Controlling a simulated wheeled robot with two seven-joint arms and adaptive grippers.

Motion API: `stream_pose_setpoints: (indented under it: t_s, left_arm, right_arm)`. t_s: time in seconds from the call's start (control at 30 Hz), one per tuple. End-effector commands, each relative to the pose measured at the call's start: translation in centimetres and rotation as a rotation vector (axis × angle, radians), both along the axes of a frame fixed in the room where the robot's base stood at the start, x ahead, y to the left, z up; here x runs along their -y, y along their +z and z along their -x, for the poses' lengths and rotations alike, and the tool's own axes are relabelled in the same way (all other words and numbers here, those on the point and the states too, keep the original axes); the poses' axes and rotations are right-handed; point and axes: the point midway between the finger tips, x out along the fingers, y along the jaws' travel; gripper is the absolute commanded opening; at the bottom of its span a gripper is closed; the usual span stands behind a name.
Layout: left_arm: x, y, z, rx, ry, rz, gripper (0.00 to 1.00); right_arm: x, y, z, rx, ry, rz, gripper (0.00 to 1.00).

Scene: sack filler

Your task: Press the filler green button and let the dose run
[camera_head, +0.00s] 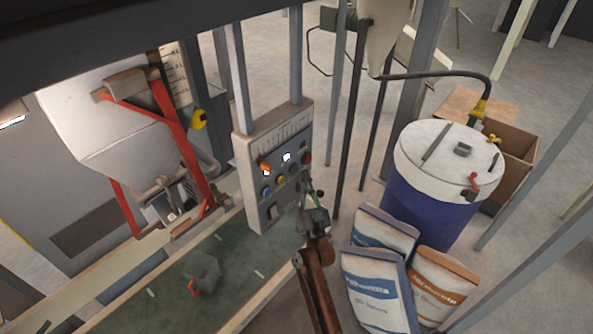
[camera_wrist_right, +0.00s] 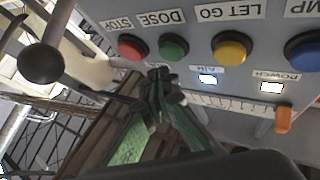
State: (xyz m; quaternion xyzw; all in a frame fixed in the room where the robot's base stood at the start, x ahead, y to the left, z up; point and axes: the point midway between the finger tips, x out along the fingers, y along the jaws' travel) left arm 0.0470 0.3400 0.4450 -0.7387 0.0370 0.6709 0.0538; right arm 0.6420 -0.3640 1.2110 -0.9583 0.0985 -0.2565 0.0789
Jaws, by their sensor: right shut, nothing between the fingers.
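The filler's grey control panel (camera_head: 247,200) faces me near the middle of the head view. In the right wrist view the green button (camera_wrist_right: 173,47), labelled DOSE, sits between the red STOP button (camera_wrist_right: 132,47) and the yellow LET GO button (camera_wrist_right: 232,49). My right gripper (camera_head: 303,184) is in front of the panel's lower right part, shut and empty. In the wrist view its fingertips (camera_wrist_right: 160,75) lie just beside the green button; I cannot tell whether they touch it. My left gripper is out of view.
The hopper and spout (camera_head: 120,130) with red arms stand left of the panel. Three sacks (camera_head: 372,290) and a blue drum (camera_head: 420,205) stand at right. A dark knob (camera_wrist_right: 40,63) is close left in the wrist view.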

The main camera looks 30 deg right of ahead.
Motion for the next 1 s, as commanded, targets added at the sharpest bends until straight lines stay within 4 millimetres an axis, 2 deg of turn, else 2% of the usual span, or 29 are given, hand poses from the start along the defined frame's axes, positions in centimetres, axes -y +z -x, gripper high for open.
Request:
stream_pose_setpoints:
  t_s: [1.0]
  left_arm:
    - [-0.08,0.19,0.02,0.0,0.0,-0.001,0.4]
  right_arm:
    - [-0.32,0.01,-0.88,0.0,0.0,0.0,0.0]
